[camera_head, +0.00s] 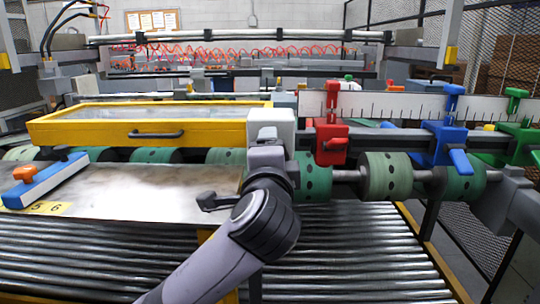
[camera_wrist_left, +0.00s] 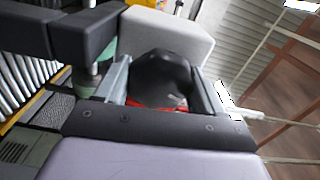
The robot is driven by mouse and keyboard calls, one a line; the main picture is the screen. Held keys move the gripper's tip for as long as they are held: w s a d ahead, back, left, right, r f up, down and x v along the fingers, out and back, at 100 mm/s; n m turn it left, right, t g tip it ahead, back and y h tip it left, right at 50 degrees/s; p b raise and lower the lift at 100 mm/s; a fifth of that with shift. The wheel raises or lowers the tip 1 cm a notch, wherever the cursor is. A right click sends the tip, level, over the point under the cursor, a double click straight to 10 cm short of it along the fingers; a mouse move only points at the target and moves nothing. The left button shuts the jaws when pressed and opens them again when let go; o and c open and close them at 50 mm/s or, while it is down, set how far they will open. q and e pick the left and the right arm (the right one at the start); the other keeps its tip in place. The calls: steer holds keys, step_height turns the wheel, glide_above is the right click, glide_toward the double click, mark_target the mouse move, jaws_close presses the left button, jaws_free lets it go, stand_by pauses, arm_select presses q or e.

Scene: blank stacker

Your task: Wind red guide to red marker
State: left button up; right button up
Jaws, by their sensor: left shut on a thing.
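The red guide (camera_head: 331,142) is a red block on the rail, with a red stem rising in front of the white ruled scale (camera_head: 415,106). I cannot pick out a red marker for certain on the scale. My left gripper (camera_head: 268,150) is just left of the red guide, in front of a pale grey block (camera_head: 270,123). In the left wrist view the fingers of the left gripper (camera_wrist_left: 162,90) stand on both sides of a rounded black knob (camera_wrist_left: 160,72), shut on it. A strip of red shows below the knob. The head view hides the knob. My right gripper is not in view.
A blue guide (camera_head: 444,143) and a green guide (camera_head: 517,143) stand farther right. Green rollers (camera_head: 386,177) run under the rail. A yellow-framed cover (camera_head: 150,122) is at left, above a metal plate (camera_head: 140,190) with a blue-white block (camera_head: 45,181). Conveyor rollers (camera_head: 345,255) lie in front.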

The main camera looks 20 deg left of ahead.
arm_select(q)
steer(key=o, duration=1)
steer(key=b+v, duration=0.1)
steer(key=v, duration=0.6)
steer(key=shift+s+d, duration=0.1)
